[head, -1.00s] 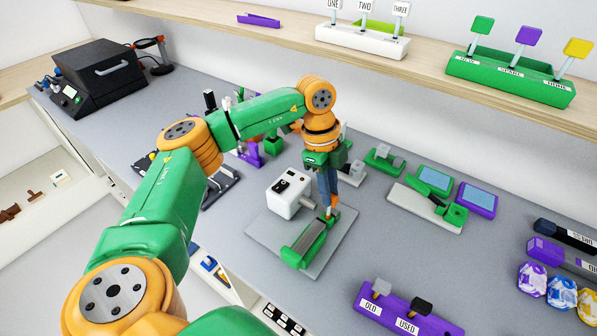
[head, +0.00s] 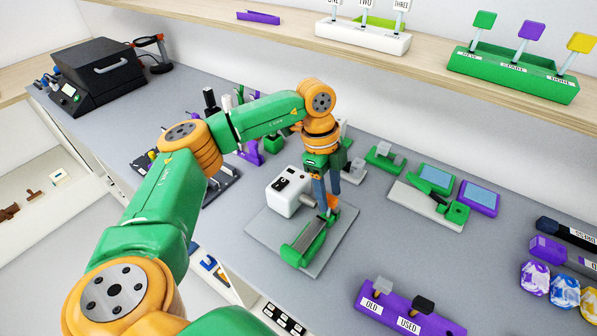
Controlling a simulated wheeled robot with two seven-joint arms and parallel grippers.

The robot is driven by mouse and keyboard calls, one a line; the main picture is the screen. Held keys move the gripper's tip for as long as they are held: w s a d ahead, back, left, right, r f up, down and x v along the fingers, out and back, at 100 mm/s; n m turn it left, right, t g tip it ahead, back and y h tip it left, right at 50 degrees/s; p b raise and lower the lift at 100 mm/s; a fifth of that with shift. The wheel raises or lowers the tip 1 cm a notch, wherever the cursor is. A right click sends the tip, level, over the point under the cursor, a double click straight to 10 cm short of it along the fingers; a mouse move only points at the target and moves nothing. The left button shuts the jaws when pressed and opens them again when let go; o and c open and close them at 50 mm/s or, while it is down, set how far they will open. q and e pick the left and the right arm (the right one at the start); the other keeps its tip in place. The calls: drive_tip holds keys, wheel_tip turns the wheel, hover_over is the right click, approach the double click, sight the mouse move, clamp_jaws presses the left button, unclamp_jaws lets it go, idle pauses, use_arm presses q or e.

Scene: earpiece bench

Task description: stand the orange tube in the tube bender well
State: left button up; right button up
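My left gripper (head: 327,208) points down over the right end of a grey base plate (head: 262,224). Its two blue-grey fingers look a little apart, so it appears open. A small orange piece, apparently the orange tube (head: 332,201), shows between and beside the fingertips, above a small green part on the plate. The fingers hide much of it, and I cannot tell how deep it sits. The plate also bears a white box (head: 288,190) and a green block (head: 304,243); this looks like the tube bender. My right gripper is not in view.
A purple OLD/USED holder (head: 405,314) stands at the front. A white tray with a green tool (head: 427,206) lies to the right. Several coloured rolls and boxes are at the right edge. A wooden shelf (head: 420,66) runs above the back. Bench between plate and purple holder is clear.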

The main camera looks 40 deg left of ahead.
use_arm(q)
drive_tip(key=shift+r, duration=0.3)
drive_tip(key=b+v, duration=0.1)
drive_tip(key=v, duration=0.5)
drive_tip(key=shift+r, duration=0.25)
drive_tip(key=shift+a, duration=0.15)
